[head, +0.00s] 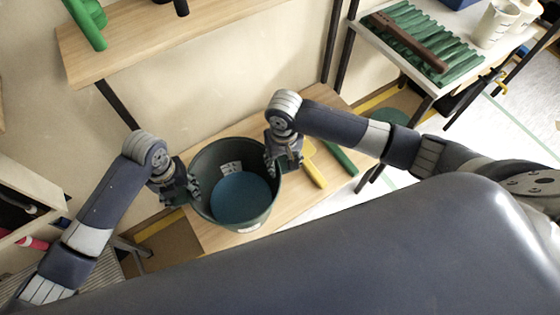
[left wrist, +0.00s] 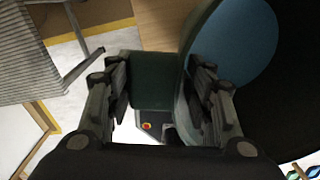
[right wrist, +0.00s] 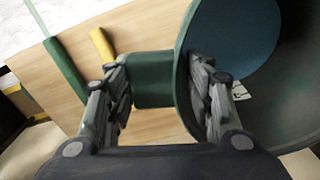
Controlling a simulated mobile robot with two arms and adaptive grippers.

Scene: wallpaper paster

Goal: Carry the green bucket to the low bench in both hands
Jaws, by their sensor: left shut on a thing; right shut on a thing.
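The green bucket (head: 238,222) is upright in the middle of the head view, over the low wooden bench (head: 290,205). It has a blue inside bottom and a white label on its inner wall. My left gripper (head: 184,192) is shut on the bucket's left side, and my right gripper (head: 282,160) is shut on its right side. In the left wrist view the fingers are around a green side piece of the bucket (left wrist: 152,82). The right wrist view shows the same on the other side (right wrist: 153,82). Whether the bucket's base touches the bench is hidden.
A yellow-handled tool (head: 314,172) and a green bar (head: 341,159) lie on the bench right of the bucket. A wooden shelf (head: 190,22) is above. A white table (head: 405,68) with green strips and cups stands at the right. A striped grey surface (head: 100,264) is at lower left.

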